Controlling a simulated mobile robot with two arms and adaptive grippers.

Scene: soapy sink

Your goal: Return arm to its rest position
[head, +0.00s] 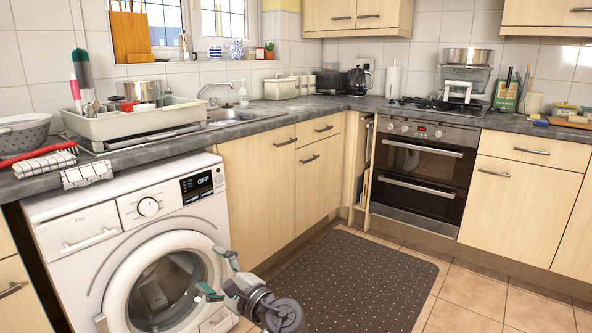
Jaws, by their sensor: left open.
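My left gripper (209,271) is low in the head view, at the bottom centre. It is in front of the right part of the washing machine's door and left of the dark floor mat. Its two greenish fingers are spread apart, and nothing shows between them. It hangs well below the countertop. My right gripper is not in the view.
A white washing machine (75,228) stands at the left under the grey countertop (262,132). The sink (238,116) is above, beside a cream dish rack (110,126). A dark dotted mat (350,282) lies on the tiled floor, which is clear before the oven (418,172).

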